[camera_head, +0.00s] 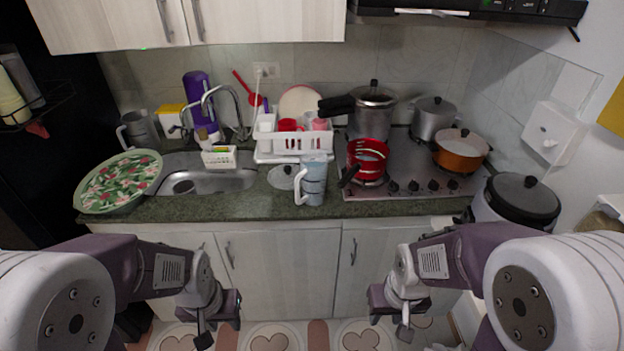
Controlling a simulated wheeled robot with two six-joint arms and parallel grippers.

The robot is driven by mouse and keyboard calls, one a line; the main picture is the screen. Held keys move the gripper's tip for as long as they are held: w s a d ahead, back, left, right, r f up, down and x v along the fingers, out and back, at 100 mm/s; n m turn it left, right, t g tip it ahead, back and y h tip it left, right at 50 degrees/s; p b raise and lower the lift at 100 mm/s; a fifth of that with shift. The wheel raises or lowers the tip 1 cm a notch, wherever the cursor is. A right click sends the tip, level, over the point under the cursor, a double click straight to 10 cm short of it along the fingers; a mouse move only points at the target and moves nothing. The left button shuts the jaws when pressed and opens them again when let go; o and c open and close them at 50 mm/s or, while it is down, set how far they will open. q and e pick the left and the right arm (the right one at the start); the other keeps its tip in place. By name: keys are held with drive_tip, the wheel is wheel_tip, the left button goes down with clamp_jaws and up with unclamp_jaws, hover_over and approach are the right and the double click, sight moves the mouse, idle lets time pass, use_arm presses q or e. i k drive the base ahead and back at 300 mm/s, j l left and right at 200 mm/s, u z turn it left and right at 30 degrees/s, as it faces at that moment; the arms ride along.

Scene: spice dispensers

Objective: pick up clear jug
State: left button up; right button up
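The clear jug (313,181) stands upright on the front edge of the dark green counter, right of the sink. It looks translucent, with dark markings and a white handle on its left side. My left gripper (219,324) hangs low in front of the cabinets, below and left of the jug, with nothing seen in it. My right gripper (391,316) hangs low in front of the cabinets, below and right of the jug, also with nothing seen in it. Both grippers are well apart from the jug, and their fingers look spread.
A red pot (368,160) stands close right of the jug at the stove's (418,163) edge. A white dish rack (300,144) is behind it. A floral tray (118,182) lies left of the sink (215,181). A large pot (515,203) stands at the far right.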

sight(313, 165)
drive_tip(key=i+l+z, duration=0.25)
drive_tip(key=i, duration=0.15)
drive_tip(key=i+z, duration=0.25)
drive_tip(key=i, duration=0.15)
